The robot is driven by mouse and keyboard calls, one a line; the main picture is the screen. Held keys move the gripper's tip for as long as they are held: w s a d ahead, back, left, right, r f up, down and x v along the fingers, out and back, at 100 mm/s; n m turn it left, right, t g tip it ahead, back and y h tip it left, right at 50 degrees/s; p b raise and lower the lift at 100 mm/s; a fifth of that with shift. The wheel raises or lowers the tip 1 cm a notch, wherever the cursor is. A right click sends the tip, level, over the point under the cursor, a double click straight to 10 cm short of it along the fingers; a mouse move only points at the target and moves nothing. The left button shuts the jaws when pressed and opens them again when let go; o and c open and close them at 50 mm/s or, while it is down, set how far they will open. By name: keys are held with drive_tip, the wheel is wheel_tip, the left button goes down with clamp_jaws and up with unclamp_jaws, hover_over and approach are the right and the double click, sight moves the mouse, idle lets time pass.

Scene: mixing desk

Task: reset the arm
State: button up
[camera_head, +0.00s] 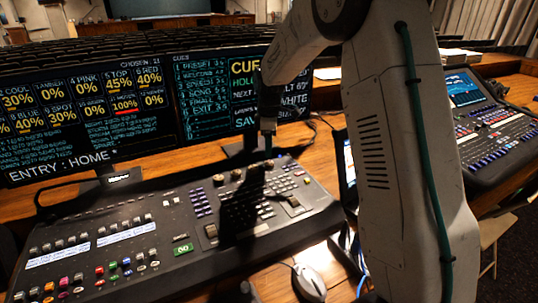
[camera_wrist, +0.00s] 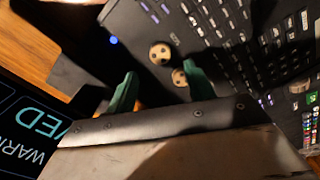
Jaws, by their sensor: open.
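My gripper (camera_head: 268,143) hangs over the far edge of the black lighting desk (camera_head: 110,232), in front of the right screen. In the wrist view my gripper (camera_wrist: 163,84) shows two green fingers set apart, with nothing held between them. Beyond the fingers are two round tan-topped knobs (camera_wrist: 160,53) and rows of keys on the desk. I cannot tell from the head view how far the fingertips are above the desk. My arm covers much of the right half of the head view and hides part of the right screen.
Two screens, the left (camera_head: 85,115) and the right (camera_head: 215,95), stand close behind the desk. A white mouse (camera_head: 309,282) lies on the wooden table in front. A second console (camera_head: 490,135) stands at the right. Rows of dark seats lie beyond.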

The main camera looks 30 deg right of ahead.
drive_tip(key=shift+r, duration=0.95)
drive_tip(key=shift+s+m, duration=0.1)
drive_tip(key=shift+m, duration=0.3)
drive_tip(key=s+m, duration=0.1)
drive_tip(key=s+f, duration=0.1)
drive_tip(key=s+m+g, duration=0.1)
drive_tip(key=shift+s+a+f+m, duration=0.25)
drive_tip(key=shift+a+f+m, duration=0.05)
drive_tip(key=s+a+r+m, duration=0.2)
drive_tip(key=s+r+m, duration=0.1)
drive_tip(key=s, duration=0.9)
drive_tip(key=s+a+r+m+t, duration=0.1)
drive_tip(key=s+a+r+m, duration=0.2)
drive_tip(key=s, duration=1)
drive_tip(key=s+a+r+m+t, duration=0.1)
drive_tip(key=s+r, duration=0.5)
drive_tip(key=s, duration=0.6)
drive_tip(key=shift+s+a+m, duration=0.2)
drive_tip(key=shift+a+m, duration=0.7)
drive_tip(key=shift+a, duration=0.3)
